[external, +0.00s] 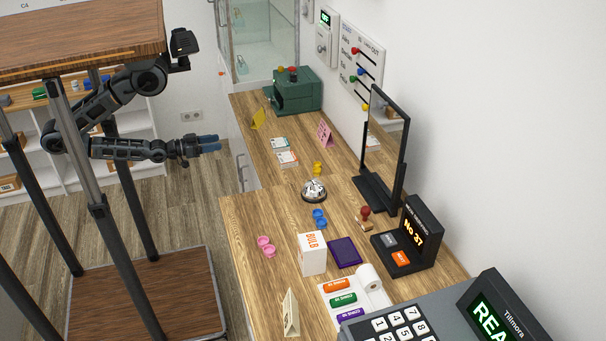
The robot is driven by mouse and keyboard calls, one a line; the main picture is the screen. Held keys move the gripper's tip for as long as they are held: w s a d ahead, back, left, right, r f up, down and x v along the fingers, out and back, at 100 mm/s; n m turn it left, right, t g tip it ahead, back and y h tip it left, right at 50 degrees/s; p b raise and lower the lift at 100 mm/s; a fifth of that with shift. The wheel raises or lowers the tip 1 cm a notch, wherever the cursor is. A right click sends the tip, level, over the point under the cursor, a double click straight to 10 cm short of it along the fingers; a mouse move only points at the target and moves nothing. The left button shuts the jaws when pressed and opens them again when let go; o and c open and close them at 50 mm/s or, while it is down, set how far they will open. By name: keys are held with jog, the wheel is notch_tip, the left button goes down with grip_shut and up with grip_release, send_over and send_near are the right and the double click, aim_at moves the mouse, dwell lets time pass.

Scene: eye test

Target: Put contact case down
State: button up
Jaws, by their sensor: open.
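Three small two-lobed items look like contact cases. A pink case (266,246) lies near the left edge of the wooden counter (246,220), a blue case (319,218) lies farther back, and a yellow case (317,169) lies beyond the bell. My gripper (212,144) has blue fingers and hangs left of the counter, apart from all three cases. It is open, and no item shows between its fingers.
A silver bell (314,190), white bulb box (312,254), purple pad (345,252), red-handled stamp (364,216) and black screen (386,150) crowd the counter. A queue display (408,240) and till (410,318) stand at right. Bare wood shows around the pink case.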

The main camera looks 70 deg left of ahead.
jog(key=s+d+f+g, duration=0.1)
jog(key=s+d+g, duration=0.1)
jog(key=s, duration=0.3)
jog(key=shift+s+d+f+m+g, duration=0.2)
jog(key=shift+d+f+m+g, duration=0.15)
jog(key=shift+d, duration=0.35)
jog(key=shift+o, duration=0.2)
jog(key=shift+o, duration=0.6)
